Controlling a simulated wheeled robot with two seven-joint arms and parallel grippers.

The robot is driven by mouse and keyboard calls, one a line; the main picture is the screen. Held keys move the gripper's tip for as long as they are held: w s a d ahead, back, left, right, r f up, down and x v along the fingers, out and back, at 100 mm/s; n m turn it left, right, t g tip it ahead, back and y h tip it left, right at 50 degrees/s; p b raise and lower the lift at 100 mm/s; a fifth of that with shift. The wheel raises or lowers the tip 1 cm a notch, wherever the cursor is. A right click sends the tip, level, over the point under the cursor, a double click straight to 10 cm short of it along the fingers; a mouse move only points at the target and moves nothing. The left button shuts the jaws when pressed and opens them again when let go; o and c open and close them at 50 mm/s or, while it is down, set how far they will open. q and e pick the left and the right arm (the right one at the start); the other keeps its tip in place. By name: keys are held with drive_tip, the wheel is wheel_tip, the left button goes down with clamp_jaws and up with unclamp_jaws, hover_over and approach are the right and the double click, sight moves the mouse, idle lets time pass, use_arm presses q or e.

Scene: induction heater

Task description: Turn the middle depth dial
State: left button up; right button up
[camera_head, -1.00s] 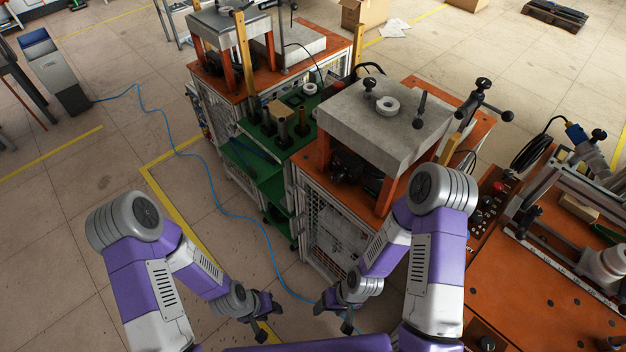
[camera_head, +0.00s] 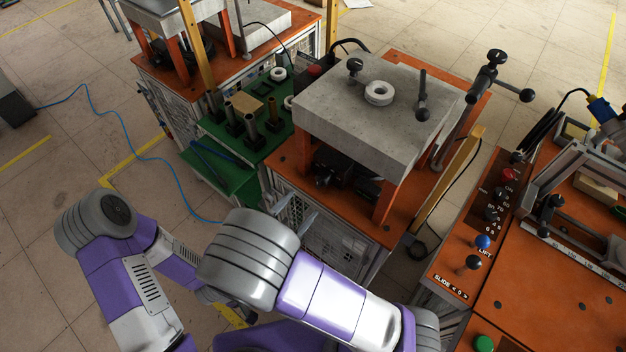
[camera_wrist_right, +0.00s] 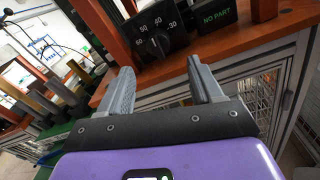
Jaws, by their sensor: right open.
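A black dial (camera_wrist_right: 158,43) with a pointer mark and numbers from 30 to 60 shows in the right wrist view, on a black box at the edge of an orange top. In the head view, dark equipment (camera_head: 333,172) sits under the middle station's grey slab (camera_head: 350,112), but the dial face cannot be made out there. My right gripper (camera_wrist_right: 159,75) is open and empty, its two fingers apart and just short of the dial. Its fingertips (camera_head: 297,210) also show in the head view before the middle cabinet.
A "NO PART" display (camera_wrist_right: 216,18) and an orange post (camera_wrist_right: 262,10) stand right of the dial. A green bench (camera_head: 238,132) adjoins the middle station on the left. A control panel (camera_head: 480,230) with knobs stands to the right.

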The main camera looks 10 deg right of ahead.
sight(317, 185)
drive_tip(key=x, duration=0.3)
drive_tip(key=b+x, duration=0.1)
drive_tip(key=x, duration=0.3)
drive_tip(key=shift+w+r, duration=0.1)
drive_tip(key=shift+r, duration=0.15)
drive_tip(key=c, duration=1.1)
drive_tip(key=shift+o, duration=0.2)
drive_tip(key=n+p, duration=0.2)
drive_tip(key=p, duration=0.1)
drive_tip(key=n+p, duration=0.1)
drive_tip(key=p, duration=0.2)
drive_tip(key=shift+r+n, duration=0.25)
drive_tip(key=shift+n, duration=0.15)
drive_tip(key=shift+f+n+p, duration=0.15)
drive_tip(key=shift+n+p, duration=0.4)
drive_tip(key=shift+n, duration=0.15)
drive_tip(key=shift+f, duration=0.1)
drive_tip(key=o, duration=1.1)
drive_tip(key=shift+c, duration=0.2)
